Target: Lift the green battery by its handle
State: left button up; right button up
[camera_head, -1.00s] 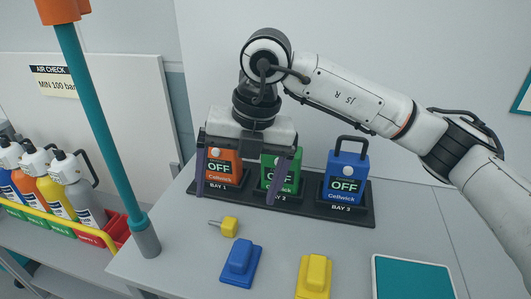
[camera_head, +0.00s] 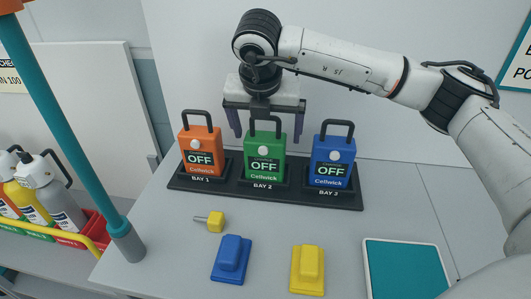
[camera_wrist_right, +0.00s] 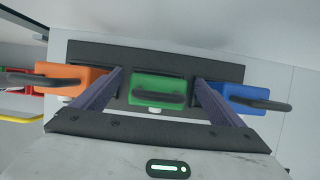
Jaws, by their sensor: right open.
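The green battery (camera_head: 264,157) stands upright in the middle bay of a black charging dock (camera_head: 220,190), with its dark handle (camera_head: 266,121) on top and a display reading OFF. My right gripper (camera_head: 267,128) is above and around the level of its handle, its two purple fingers spread to either side. In the right wrist view the green battery (camera_wrist_right: 160,88) and its handle (camera_wrist_right: 158,98) lie between the open fingers, apart from both. My left gripper is not in view.
The orange battery (camera_head: 201,152) stands in bay 1 and the blue battery (camera_head: 333,161) in bay 3, close beside the fingers. A yellow plug (camera_head: 216,221), blue block (camera_head: 231,259), yellow block (camera_head: 307,269) and teal pad (camera_head: 404,268) lie in front. A teal post (camera_head: 72,130) rises at left.

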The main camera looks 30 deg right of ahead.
jog(key=shift+w+d+f, duration=0.1)
jog(key=shift+w+f, duration=0.15)
jog(key=shift+f, duration=0.45)
jog(key=c, duration=2)
jog(key=shift+r, duration=0.15)
jog(key=shift+c, duration=0.8)
